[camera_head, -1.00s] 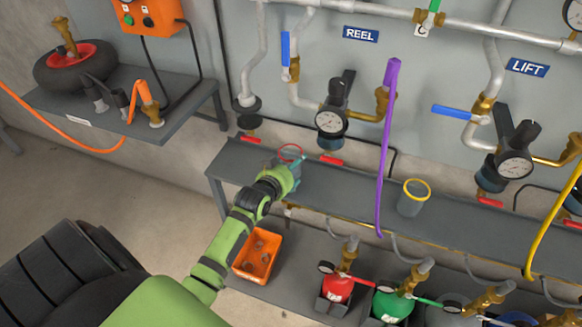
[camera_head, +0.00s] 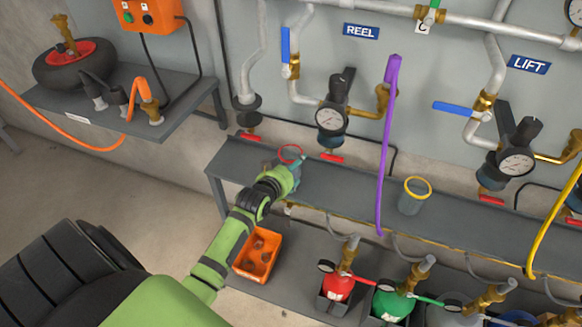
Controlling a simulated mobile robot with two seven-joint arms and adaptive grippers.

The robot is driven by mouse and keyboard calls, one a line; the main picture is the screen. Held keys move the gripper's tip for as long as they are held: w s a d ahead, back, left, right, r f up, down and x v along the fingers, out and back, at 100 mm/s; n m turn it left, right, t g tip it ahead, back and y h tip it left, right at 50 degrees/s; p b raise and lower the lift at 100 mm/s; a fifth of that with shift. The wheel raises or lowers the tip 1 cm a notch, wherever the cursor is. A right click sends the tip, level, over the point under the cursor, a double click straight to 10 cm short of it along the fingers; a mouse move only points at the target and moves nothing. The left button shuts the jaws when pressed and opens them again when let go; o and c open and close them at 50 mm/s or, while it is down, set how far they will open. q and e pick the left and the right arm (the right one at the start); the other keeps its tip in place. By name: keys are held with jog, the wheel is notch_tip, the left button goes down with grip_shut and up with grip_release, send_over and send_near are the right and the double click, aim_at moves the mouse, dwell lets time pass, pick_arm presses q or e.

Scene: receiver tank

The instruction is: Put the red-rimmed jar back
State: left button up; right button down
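The red-rimmed jar (camera_head: 290,153) is on the left part of the grey shelf (camera_head: 340,190), under the pipes. Only its red rim and a bit of its grey body show; my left gripper and forearm hide the rest. My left gripper (camera_head: 296,168) is at the jar's front right side. Its fingers are mostly hidden, so I cannot tell whether they are closed on the jar or only beside it. My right gripper is not in view.
A yellow-rimmed jar (camera_head: 412,197) stands farther right on the shelf. A purple hose (camera_head: 385,150) hangs down in front of the shelf between the jars. An orange bin (camera_head: 258,256) and several bottles, including a red one (camera_head: 338,287), are below. Gauges (camera_head: 331,117) hang above.

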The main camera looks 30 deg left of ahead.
pick_arm(q)
jog(key=shift+s+f, duration=0.1)
jog(key=shift+f, duration=0.2)
jog(key=shift+f, duration=0.1)
jog(key=o, duration=0.8)
jog(key=shift+s+f, duration=0.1)
jog(key=o, duration=0.3)
jog(key=shift+f, duration=0.2)
jog(key=shift+r, duration=0.1)
